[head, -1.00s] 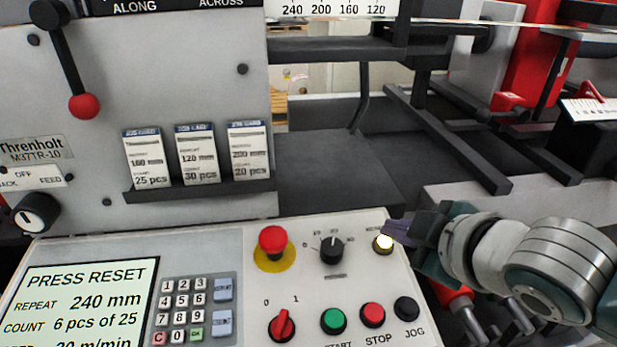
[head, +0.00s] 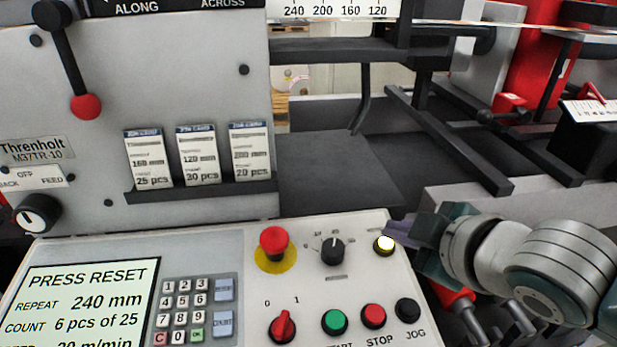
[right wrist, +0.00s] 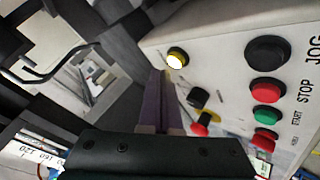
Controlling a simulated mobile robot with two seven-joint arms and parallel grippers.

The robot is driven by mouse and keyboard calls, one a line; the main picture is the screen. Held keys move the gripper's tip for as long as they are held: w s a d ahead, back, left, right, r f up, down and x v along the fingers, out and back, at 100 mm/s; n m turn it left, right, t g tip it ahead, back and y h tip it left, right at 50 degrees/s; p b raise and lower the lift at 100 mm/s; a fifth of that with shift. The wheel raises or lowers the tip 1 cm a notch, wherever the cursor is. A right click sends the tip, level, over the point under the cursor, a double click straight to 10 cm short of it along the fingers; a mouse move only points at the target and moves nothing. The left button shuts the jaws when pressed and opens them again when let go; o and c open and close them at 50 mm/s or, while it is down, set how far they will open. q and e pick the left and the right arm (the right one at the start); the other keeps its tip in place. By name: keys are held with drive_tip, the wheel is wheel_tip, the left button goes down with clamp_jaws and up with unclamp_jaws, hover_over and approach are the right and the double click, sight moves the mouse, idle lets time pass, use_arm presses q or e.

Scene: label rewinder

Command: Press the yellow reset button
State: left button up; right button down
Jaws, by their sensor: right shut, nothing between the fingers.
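The yellow reset button (head: 384,244) is at the upper right of the control panel. It has a bright, whitish lit cap with a yellow rim. It also shows in the right wrist view (right wrist: 177,58), just right of the fingertips. My right gripper (head: 396,229) comes in from the right, with its purple fingers shut and empty. In the right wrist view its fingertips (right wrist: 158,74) end close beside the button; I cannot tell whether they touch it. The panel screen (head: 80,300) reads PRESS RESET. My left gripper is not in view.
A red mushroom button (head: 273,241) and a black rotary knob (head: 332,251) are left of the reset button. Below are a red switch (head: 283,326), green (head: 334,321), red (head: 373,316) and black (head: 407,309) buttons. A keypad (head: 194,310) is beside the screen.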

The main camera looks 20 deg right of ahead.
sight(394, 263)
drive_tip(key=shift+f, duration=0.1)
idle(0.3)
drive_tip(key=shift+f, duration=0.35)
drive_tip(key=shift+w+f+b, duration=0.1)
drive_tip(key=shift+f+b, duration=0.4)
idle(0.6)
drive_tip(key=shift+r, duration=0.1)
drive_tip(key=shift+r+p, duration=0.85)
drive_tip(key=shift+p, duration=0.3)
drive_tip(key=r+p, duration=0.2)
drive_tip(key=s+r+p, duration=0.1)
drive_tip(key=r+p, duration=0.2)
drive_tip(key=shift+p, duration=0.3)
